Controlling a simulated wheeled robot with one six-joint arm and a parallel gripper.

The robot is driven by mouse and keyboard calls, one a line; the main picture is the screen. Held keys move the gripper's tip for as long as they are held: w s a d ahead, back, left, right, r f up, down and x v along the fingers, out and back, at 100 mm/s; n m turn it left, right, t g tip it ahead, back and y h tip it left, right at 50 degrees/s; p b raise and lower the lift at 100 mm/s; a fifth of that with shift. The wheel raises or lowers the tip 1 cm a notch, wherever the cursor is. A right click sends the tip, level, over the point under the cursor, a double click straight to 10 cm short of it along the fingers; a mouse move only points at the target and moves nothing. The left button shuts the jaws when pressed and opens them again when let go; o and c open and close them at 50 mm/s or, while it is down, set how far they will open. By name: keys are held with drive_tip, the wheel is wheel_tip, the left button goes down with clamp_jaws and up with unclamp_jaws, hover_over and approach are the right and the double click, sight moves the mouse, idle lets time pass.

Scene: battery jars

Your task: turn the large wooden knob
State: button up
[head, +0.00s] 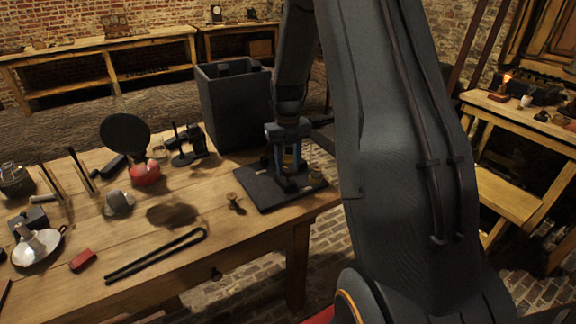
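My gripper (287,172) points down over a dark flat board (262,192) near the right end of the wooden table. A yellowish-brown upright part (288,158) shows between its fingers; it may be the large wooden knob, but the gripper hides most of it. I cannot tell whether the fingers touch it. A smaller brownish piece (314,174) stands at the board's right edge. A small brown knob-like piece (234,199) sits on the table just left of the board.
A tall dark open box (235,105) stands behind the board. The wooden table (200,245) also holds a red round pot (145,173), a black disc (125,133), a black looped rod (158,255), a white dish (38,248) and a red block (82,260).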

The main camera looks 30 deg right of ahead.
sight(288, 168)
drive_tip(key=o, duration=0.3)
drive_tip(key=shift+o, duration=0.2)
drive_tip(key=shift+r, duration=0.1)
wheel_tip(288, 168, up, 8)
drive_tip(key=shift+f+b, duration=0.2)
drive_tip(key=shift+b, duration=0.65)
